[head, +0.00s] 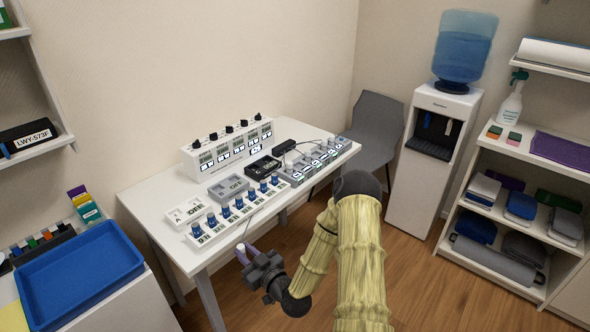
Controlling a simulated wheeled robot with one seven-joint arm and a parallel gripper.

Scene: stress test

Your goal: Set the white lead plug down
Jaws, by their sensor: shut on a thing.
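A thin grey lead (255,215) runs from the fingertips up towards the devices on the table. The plug appears held in the air, apart from the tabletop. Its exact height is hard to judge.
On the table stand a long strip with blue knobs (239,209), a grey OFF box (228,187), a white box (186,212), a black unit (263,166), a socket row (318,160) and a tall white panel (230,149). A blue tray (80,268) lies left; a grey chair (376,125) stands behind.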

